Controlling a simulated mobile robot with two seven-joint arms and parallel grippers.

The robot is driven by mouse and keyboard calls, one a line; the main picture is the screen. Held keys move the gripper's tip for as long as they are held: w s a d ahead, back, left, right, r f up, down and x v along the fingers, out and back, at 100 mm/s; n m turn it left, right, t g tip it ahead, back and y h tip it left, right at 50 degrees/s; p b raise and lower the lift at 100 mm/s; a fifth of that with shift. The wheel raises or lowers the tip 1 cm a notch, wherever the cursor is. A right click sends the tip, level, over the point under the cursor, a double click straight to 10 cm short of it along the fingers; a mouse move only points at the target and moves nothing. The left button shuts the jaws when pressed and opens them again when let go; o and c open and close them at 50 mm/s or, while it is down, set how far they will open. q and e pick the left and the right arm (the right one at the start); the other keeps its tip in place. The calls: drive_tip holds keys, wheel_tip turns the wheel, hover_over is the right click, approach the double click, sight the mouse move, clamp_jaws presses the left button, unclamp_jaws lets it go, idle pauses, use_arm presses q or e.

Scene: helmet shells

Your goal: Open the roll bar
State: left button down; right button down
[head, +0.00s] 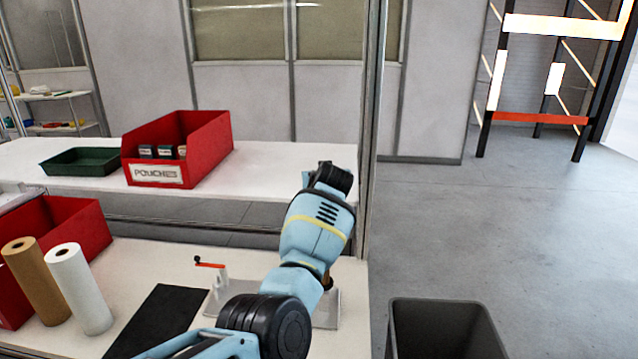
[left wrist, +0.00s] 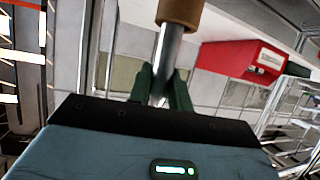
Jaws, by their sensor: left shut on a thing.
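A low metal fixture (head: 328,312) lies on the near white bench, partly hidden behind my left arm. A small upright with a red-and-black lever (head: 209,264) stands at its left end. A brown handle end (head: 327,283) shows just right of my arm. In the left wrist view, a shiny metal bar (left wrist: 168,52) with a brown grip (left wrist: 180,13) runs between the green fingers of my left gripper (left wrist: 162,90), which is shut on the bar. The arm hides this gripper in the head view. I cannot tell how far the bar is raised. My right gripper is not in view.
A red bin (head: 205,150) and green tray (head: 80,161) stand on the back bench. A dark bin (head: 440,328) stands right of the bench. Open floor lies beyond.

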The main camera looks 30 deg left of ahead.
use_arm(q)
drive_tip(key=shift+w+d+b, duration=0.15)
drive_tip(key=shift+w+d, duration=0.1)
drive_tip(key=shift+d, duration=0.3)
drive_tip(key=shift+w+d+b, duration=0.15)
drive_tip(key=shift+w+d, duration=0.05)
drive_tip(key=shift+d, duration=0.3)
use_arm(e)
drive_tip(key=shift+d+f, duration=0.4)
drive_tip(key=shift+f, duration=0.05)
use_arm(q)
drive_tip(key=c, duration=1.3)
unclamp_jaws()
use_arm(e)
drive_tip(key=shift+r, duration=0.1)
use_arm(q)
drive_tip(key=p+v, duration=0.1)
drive_tip(key=v, duration=0.6)
drive_tip(key=shift+s+d, duration=0.25)
drive_tip(key=shift+s, duration=0.05)
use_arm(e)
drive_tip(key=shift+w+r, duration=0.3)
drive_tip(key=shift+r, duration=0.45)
